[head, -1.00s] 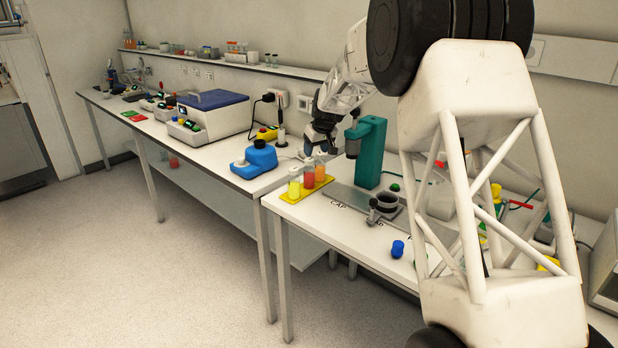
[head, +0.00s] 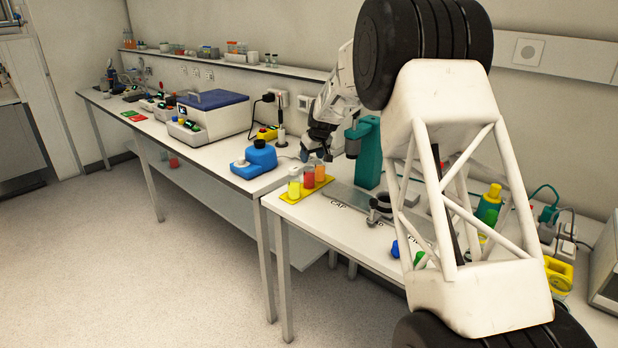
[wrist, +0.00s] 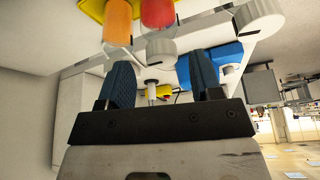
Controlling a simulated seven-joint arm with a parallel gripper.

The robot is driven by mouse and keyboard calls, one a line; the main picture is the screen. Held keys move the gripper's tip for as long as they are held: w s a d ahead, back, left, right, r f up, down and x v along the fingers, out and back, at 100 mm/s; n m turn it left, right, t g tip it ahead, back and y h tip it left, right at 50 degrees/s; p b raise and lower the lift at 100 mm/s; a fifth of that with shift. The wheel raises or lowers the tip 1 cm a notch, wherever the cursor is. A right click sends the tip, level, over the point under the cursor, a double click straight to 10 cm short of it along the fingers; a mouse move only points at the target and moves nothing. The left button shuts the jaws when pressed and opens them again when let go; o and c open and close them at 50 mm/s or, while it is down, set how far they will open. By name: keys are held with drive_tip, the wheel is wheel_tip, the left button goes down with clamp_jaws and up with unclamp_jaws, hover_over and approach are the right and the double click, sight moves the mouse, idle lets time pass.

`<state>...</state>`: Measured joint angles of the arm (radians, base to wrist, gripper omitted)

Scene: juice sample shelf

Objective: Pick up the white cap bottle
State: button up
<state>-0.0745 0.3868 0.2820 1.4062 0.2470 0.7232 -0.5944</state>
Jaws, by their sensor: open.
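Bottles with yellow, red and orange contents stand in a row in a yellow rack. The yellow bottle (head: 294,187) at the left end has a whitish cap. The red bottle (head: 309,178) is in the middle, and the orange bottle (head: 320,173) is at the right end. The wrist view looks inverted; the orange bottle (wrist: 117,22) and red bottle (wrist: 158,12) hang from its top edge, with a white cap (wrist: 154,51) near the fingertips and another (wrist: 256,22) at right. My gripper (wrist: 161,72) is open, with nothing held between its blue fingers.
The yellow rack (head: 316,186) sits near the bench edge. A teal device (head: 367,152) stands close to its right. A blue device (head: 260,156) is on the left bench. My arm hides much of the right side.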

sight(310, 160)
drive_tip(key=shift+f, duration=0.2)
drive_tip(key=shift+x, duration=2.55)
drive_tip(key=c, duration=0.7)
drive_tip(key=shift+r, duration=0.1)
drive_tip(key=shift+r, duration=1.75)
drive_tip(key=s, duration=0.5)
drive_tip(key=s+d+r, duration=0.1)
drive_tip(key=s, duration=1)
drive_tip(key=shift+d+r, duration=0.15)
drive_tip(key=shift+d, duration=0.15)
